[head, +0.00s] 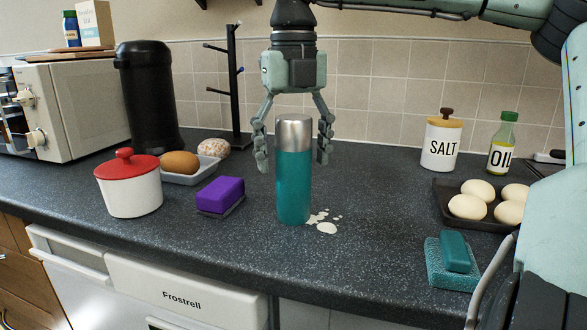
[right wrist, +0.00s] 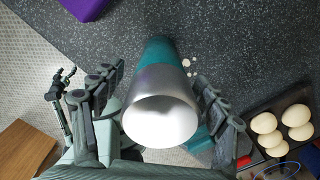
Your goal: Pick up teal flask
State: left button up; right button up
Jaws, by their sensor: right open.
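The teal flask (head: 294,185) stands upright on the dark counter, with a teal body and a silver upper part. My right gripper (head: 293,157) is above it, pointing down and open, with one finger on each side of the silver part. In the head view gaps show between the fingers and the flask. The right wrist view looks down on the flask's pale top (right wrist: 160,120), between the spread fingers of my right gripper (right wrist: 158,103). What seems to be my left gripper (right wrist: 60,92) shows small at the left of that view; its opening is unclear.
A white spill (head: 326,228) lies right of the flask's base. A purple sponge (head: 220,194) and a red-lidded pot (head: 131,188) stand left. A dark mug tree (head: 236,95) is behind left. An egg tray (head: 448,215) and teal sponge (head: 455,252) are right.

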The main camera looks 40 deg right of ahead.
jog(key=shift+f, duration=0.7)
jog(key=c, duration=1.5)
